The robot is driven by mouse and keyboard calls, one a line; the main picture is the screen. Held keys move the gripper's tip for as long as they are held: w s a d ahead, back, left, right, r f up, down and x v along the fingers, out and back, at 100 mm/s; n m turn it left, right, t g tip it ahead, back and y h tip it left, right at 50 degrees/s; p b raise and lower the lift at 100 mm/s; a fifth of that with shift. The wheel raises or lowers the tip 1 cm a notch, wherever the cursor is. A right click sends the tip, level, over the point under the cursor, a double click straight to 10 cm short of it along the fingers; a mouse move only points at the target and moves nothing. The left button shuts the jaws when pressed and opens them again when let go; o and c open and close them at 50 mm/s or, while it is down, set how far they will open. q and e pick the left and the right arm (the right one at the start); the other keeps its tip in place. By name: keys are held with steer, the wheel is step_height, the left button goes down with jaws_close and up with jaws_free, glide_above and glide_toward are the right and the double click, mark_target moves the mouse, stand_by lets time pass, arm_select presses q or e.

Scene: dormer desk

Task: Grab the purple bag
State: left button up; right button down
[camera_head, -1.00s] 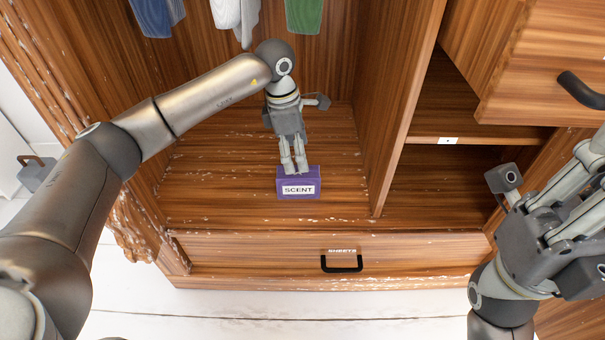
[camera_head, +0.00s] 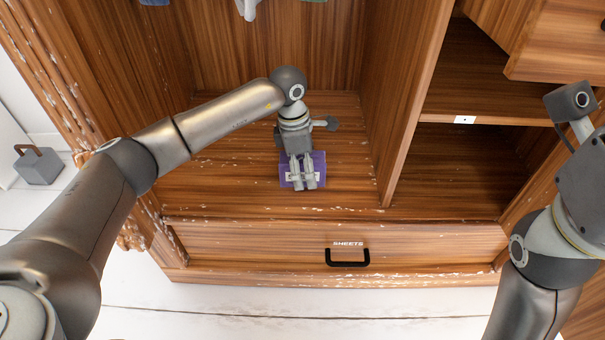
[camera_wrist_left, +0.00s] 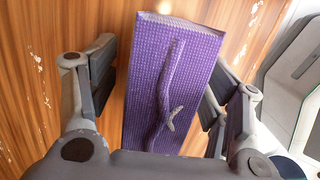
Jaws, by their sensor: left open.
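The purple bag (camera_head: 317,165) stands on the wooden floor of the wardrobe, behind the drawer front, with its pale label partly covered by my fingers. My left gripper (camera_head: 303,184) reaches down over it. In the left wrist view the bag (camera_wrist_left: 150,85) lies between the open fingers of my left gripper (camera_wrist_left: 158,95), with a finger on each side and a gap at the left. A purple cord handle (camera_wrist_left: 165,95) runs along its top. My right gripper is at the right edge of the head view, mostly cut off, its fingers not clearly shown.
A drawer (camera_head: 205,243) labelled SHEETS with a black handle (camera_head: 347,263) is below the wardrobe floor. A wooden divider (camera_head: 405,110) stands right of the bag, with shelves beyond. A grey weight-like object (camera_head: 40,168) sits at the far left. Clothes hang above.

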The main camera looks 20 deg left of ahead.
arm_select(q)
steer(key=shift+f, duration=0.1)
steer(key=c, duration=1.3)
steer(key=shift+o, duration=0.2)
steer(key=shift+r, duration=0.2)
